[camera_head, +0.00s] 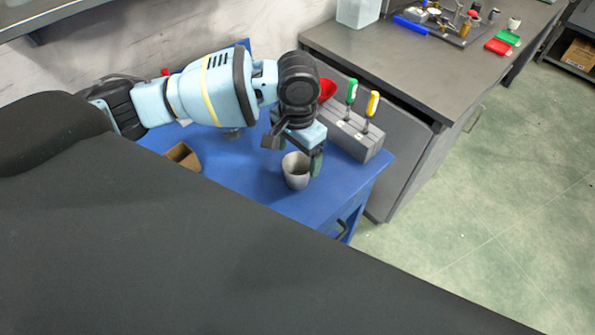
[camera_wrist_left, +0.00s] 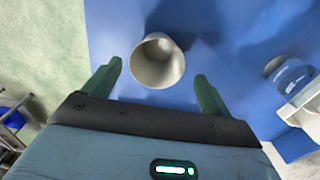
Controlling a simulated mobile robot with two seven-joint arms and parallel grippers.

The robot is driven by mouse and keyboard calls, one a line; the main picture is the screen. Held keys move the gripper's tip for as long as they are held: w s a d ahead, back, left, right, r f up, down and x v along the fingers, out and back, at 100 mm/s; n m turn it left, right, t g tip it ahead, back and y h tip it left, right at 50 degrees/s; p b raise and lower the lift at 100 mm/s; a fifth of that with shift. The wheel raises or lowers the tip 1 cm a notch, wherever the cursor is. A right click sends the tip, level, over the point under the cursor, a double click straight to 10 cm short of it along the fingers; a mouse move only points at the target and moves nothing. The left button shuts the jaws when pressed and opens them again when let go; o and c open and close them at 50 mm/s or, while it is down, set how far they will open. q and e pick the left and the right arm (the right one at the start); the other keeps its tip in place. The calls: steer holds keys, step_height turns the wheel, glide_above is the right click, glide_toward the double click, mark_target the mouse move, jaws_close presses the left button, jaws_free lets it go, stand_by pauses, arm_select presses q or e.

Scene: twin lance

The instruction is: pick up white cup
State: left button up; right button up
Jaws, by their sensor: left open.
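The white cup (camera_head: 296,171) stands upright on the blue table (camera_head: 235,183), close to its front right part. In the left wrist view the cup (camera_wrist_left: 158,62) shows its open rim, lying ahead of and between the two green fingers. My left gripper (camera_head: 300,158) is open, pointing down at the cup from just above and behind it. In the left wrist view its fingers (camera_wrist_left: 158,85) are spread wider than the cup, with nothing held. Whether a finger touches the cup I cannot tell. My right gripper is not in view.
A grey block (camera_head: 346,135) holding green and yellow screwdrivers stands right behind the gripper. A red object (camera_head: 327,90) sits behind the wrist. A brown box (camera_head: 183,156) lies to the left. A grey workbench (camera_head: 405,60) is at the back right.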

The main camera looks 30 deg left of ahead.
mark_target(297, 169)
arm_select(q)
steer(key=f, duration=0.5)
steer(key=shift+s+d, duration=0.1)
steer(key=shift+s, duration=0.25)
steer(key=shift+r, duration=0.1)
steer(key=c, duration=1)
